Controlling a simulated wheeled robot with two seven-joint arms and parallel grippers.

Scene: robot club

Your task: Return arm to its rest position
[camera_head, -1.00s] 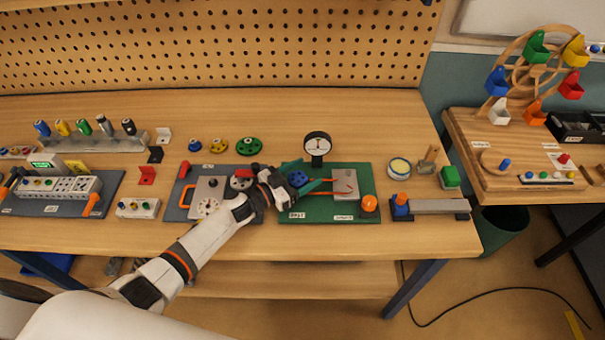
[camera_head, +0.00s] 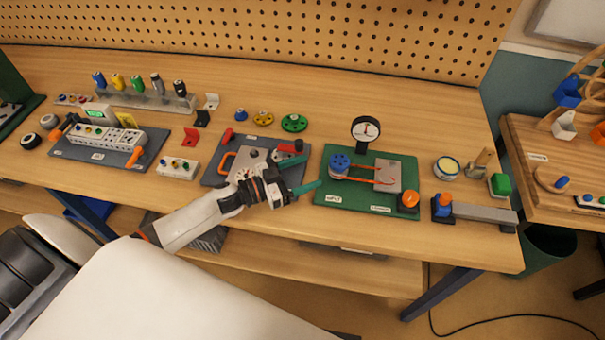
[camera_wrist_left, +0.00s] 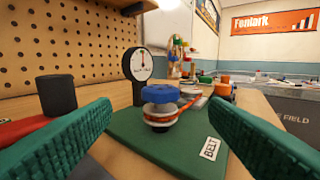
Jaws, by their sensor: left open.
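My left arm comes in from the lower left in the head view. Its gripper (camera_head: 306,174) has green fingers, spread apart and empty, above the front of the bench between the grey board and the green board. In the left wrist view the open fingers (camera_wrist_left: 178,135) frame the green belt board (camera_wrist_left: 130,130), with nothing between them. On that board stand a blue-topped pulley (camera_head: 340,165) with an orange belt, a grey block (camera_head: 388,175) and a round dial gauge (camera_head: 366,131). The fingers look apart from the pulley. My right gripper is not seen.
The grey board (camera_head: 213,172) with a metal plate and orange handle lies under my left wrist. An orange knob (camera_head: 409,200), a grey bar (camera_head: 484,213) and a green block (camera_head: 499,184) stand to the right. A wheel model stands on another table (camera_head: 525,140).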

